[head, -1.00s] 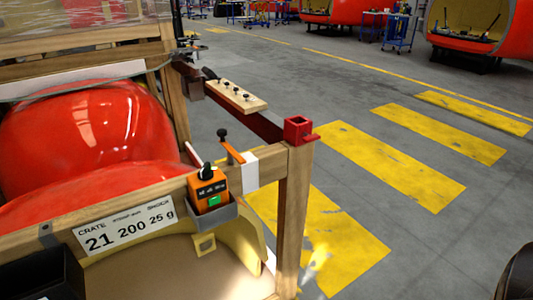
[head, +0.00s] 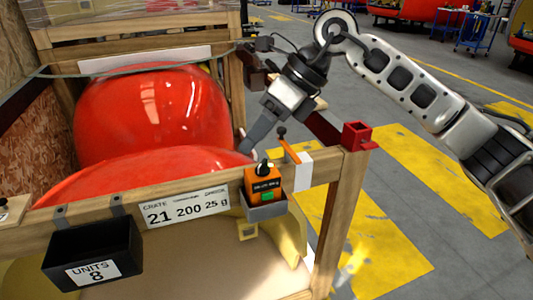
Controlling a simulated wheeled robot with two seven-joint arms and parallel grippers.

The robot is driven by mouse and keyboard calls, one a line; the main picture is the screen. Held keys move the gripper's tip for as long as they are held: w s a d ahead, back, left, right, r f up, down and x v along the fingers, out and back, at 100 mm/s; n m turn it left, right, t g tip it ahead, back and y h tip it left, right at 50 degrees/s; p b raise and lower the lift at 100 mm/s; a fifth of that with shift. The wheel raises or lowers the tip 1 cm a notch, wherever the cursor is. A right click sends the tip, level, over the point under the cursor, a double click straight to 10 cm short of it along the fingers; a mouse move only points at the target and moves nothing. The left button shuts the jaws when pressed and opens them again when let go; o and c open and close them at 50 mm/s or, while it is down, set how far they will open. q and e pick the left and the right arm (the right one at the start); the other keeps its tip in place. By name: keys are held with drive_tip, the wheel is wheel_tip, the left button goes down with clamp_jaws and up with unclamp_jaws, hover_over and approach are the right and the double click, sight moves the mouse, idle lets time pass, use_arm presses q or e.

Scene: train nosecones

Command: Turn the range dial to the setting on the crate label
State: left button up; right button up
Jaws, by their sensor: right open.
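The orange instrument (head: 262,186) sits in a grey holder (head: 266,208) on the front wooden rail of the crate. Its black range dial (head: 264,168) is on top, and a small green patch shows on its front. The dial's setting is too small to read. The white crate label (head: 186,207) on the rail, left of the instrument, reads CRATE 21, 200 and 25 g. My right gripper (head: 248,145) is open and empty, pointing down just behind and above the dial, apart from it. My left gripper is not in view.
Large red nosecones (head: 152,112) fill the crate behind the rail. A black bin (head: 93,254) marked UNITS 8 hangs at left. An orange-handled tool (head: 288,150) with a black knob stands right of the dial, and a red socket (head: 356,136) tops the corner post.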

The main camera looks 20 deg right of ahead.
drive_tip(key=w+d+r+t+h, duration=0.2)
drive_tip(key=d+r+h, duration=0.15)
drive_tip(key=d, duration=0.35)
drive_tip(key=p, duration=0.2)
approach(263, 163)
drive_tip(key=shift+m, duration=0.4)
drive_tip(key=x, duration=0.8)
drive_tip(key=shift+f, duration=0.1)
drive_tip(key=shift+w, duration=0.1)
drive_tip(key=c, duration=1)
